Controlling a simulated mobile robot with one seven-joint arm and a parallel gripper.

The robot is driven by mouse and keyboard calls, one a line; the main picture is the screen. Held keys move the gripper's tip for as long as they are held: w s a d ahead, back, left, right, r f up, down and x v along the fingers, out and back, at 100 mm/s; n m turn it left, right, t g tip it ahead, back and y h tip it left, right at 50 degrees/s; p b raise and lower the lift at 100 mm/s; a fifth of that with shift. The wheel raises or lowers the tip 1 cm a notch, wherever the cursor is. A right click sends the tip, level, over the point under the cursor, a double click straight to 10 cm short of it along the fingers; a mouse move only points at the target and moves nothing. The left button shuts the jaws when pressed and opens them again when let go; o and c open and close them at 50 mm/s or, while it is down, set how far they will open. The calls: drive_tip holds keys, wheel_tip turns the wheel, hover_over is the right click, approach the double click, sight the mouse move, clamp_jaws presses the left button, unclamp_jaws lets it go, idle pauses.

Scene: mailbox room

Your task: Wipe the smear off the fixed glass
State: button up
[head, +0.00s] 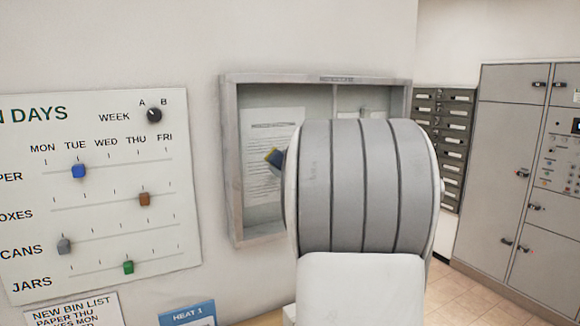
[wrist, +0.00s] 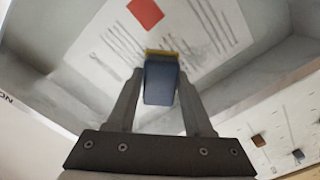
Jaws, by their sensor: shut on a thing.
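My gripper (wrist: 158,84) is shut on a blue block with a yellow edge, which looks like a sponge (wrist: 160,80). The sponge's corner also shows in the head view (head: 274,157), just left of my arm, in front of the notice case. The glass-fronted notice case (head: 231,170) hangs on the wall with a grey frame. A printed sheet (head: 262,125) lies behind its glass; the wrist view shows this sheet with a red square (wrist: 146,12). I cannot tell whether the sponge touches the glass. No smear can be made out. My arm hides the case's lower right part.
A white board with coloured sliders (head: 110,235) and a black knob (head: 154,115) is on the wall at left. A blue HEAT 1 box (head: 187,313) stands below. Dark mailboxes (head: 443,150) and grey cabinets (head: 505,130) stand at right, with tiled floor before them.

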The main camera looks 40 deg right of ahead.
sight(263, 161)
drive_tip(key=shift+w+a+b, duration=0.25)
drive_tip(key=shift+a+b, duration=0.15)
drive_tip(key=shift+a, duration=0.55)
drive_tip(key=shift+w+a+b, duration=0.2)
drive_tip(key=shift+a+b, duration=0.15)
drive_tip(key=shift+a, duration=0.6)
drive_tip(key=v, duration=0.6)
drive_tip(key=shift+s+d, duration=0.1)
drive_tip(key=shift+d, duration=0.05)
drive_tip(key=v, duration=0.3)
